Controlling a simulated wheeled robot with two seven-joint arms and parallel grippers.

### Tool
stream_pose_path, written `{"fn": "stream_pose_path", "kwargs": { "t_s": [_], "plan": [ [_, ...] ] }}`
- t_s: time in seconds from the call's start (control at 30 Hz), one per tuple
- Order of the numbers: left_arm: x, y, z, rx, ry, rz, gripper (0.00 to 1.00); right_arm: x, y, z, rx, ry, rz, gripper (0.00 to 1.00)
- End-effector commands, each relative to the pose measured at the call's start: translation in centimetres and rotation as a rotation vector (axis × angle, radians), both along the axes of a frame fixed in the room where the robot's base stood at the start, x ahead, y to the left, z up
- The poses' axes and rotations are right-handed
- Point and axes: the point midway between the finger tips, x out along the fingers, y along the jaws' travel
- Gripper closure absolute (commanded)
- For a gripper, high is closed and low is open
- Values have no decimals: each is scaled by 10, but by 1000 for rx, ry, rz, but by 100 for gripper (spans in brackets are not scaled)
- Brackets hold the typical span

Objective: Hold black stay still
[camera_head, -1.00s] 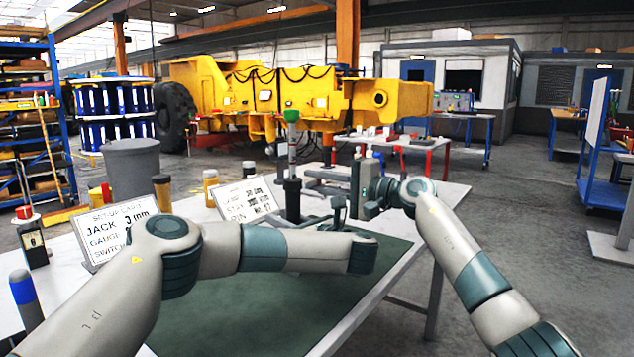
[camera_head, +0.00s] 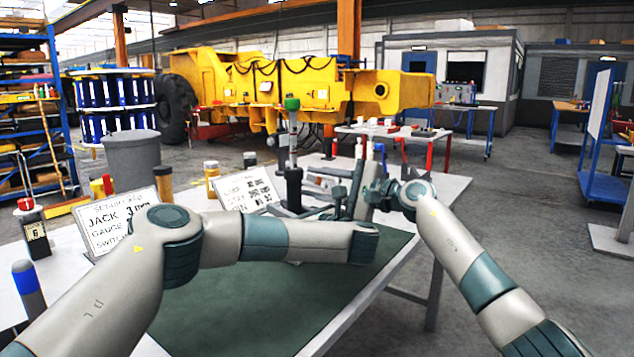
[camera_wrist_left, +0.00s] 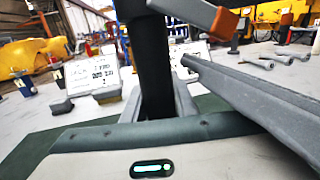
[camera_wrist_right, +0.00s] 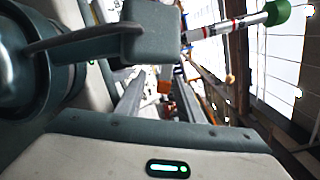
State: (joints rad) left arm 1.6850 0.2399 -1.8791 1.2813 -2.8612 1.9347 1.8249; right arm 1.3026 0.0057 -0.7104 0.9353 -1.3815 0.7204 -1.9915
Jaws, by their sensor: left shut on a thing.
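The black stay (camera_head: 293,188) stands upright at the back of the table, with a grey rod and green knob (camera_head: 292,104) above it. In the left wrist view the stay (camera_wrist_left: 149,60) is a thick dark post between the fingers. My left gripper (camera_head: 306,211) is shut around it from the near right side; its fingers are partly hidden in the head view. My right gripper (camera_head: 354,172) is to the right of the stay and apart from it. In the right wrist view its fingers (camera_wrist_right: 160,92) are parted, with nothing seen between them.
Two printed cards (camera_head: 113,216) (camera_head: 243,190) stand left of the stay. The green mat (camera_head: 250,305) in front is clear. A grey bar (camera_wrist_left: 255,100) lies close to my left gripper.

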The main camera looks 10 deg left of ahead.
Motion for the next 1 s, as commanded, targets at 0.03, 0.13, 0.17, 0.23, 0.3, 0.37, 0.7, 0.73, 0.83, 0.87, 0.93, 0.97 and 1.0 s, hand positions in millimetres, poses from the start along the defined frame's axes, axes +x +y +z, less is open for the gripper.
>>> {"fn": "stream_pose_path", "kwargs": {
  "t_s": [0.03,0.13,0.17,0.23,0.3,0.37,0.7,0.73,0.83,0.87,0.93,0.97,1.0],
  "plan": [
    [0,0,1,0,-1,0,100,0,0,1,1,-1,0,66],
    [0,0,0,0,0,0,100,0,0,2,2,-2,0,66],
    [0,0,0,0,0,0,100,0,0,2,2,-2,1,66],
    [0,0,0,1,1,0,100,0,0,2,2,-2,1,66],
    [0,0,0,1,1,0,100,0,0,3,3,-3,1,66],
    [0,0,0,1,1,0,100,-1,-2,3,3,-3,1,66],
    [0,0,-1,1,1,0,100,-11,-29,2,2,-4,0,66],
    [0,0,-1,1,1,0,100,-12,-34,2,2,-4,0,66],
    [0,0,-1,1,2,0,100,-18,-51,2,2,-5,-3,66],
    [0,0,-1,1,2,0,100,-20,-55,2,1,-5,-1,66],
    [0,0,-1,1,2,0,100,-25,-67,1,1,-4,-2,66],
    [0,0,-1,1,2,0,100,-27,-72,1,1,-3,-1,66],
    [0,0,-1,0,2,0,100,-29,-79,1,1,-2,-2,66]
  ]
}}
